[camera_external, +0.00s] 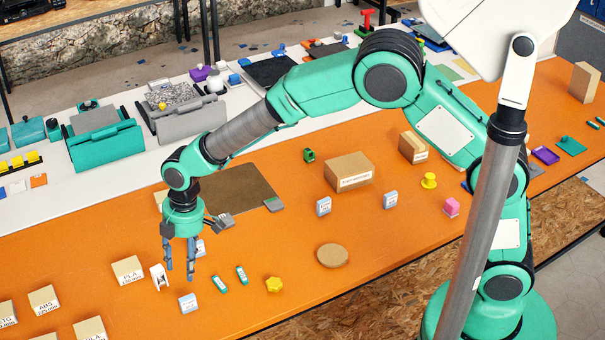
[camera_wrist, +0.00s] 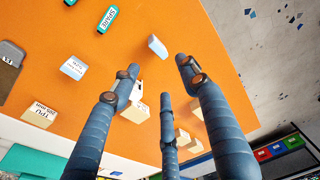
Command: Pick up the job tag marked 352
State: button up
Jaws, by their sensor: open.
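Several small pale tags with blue edges stand on the orange table in the external view: one in front of my gripper (camera_external: 188,303), one partly hidden behind it (camera_external: 200,248), and two farther right (camera_external: 323,206) (camera_external: 390,200). Their print is too small to read, so I cannot tell which is 352. My gripper (camera_external: 180,272) points down, fingers spread and empty, above the table. In the wrist view, a printed tag (camera_wrist: 74,67) lies left of my open fingers (camera_wrist: 160,78), and another pale blue-edged block (camera_wrist: 158,46) shows just beyond the fingertips.
A white stand (camera_external: 159,277) is close left of my gripper. Cardboard filament boxes (camera_external: 128,270) stand left. A round cork mat (camera_external: 332,256) has clear table around it.

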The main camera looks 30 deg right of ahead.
aim_at(186, 298)
jog(key=shift+f, duration=0.1)
jog(key=f, duration=0.2)
jog(key=a+f+b, duration=0.1)
jog(key=f, duration=0.5)
jog(key=shift+a+f+b, duration=0.15)
jog(key=shift+b, duration=0.2)
jog(key=shift+w+a+f+b, duration=0.15)
jog(key=shift+f+b, duration=0.65)
jog(key=shift+f, duration=1.85)
jog(key=shift+c, duration=0.6)
jog(key=c, duration=0.9)
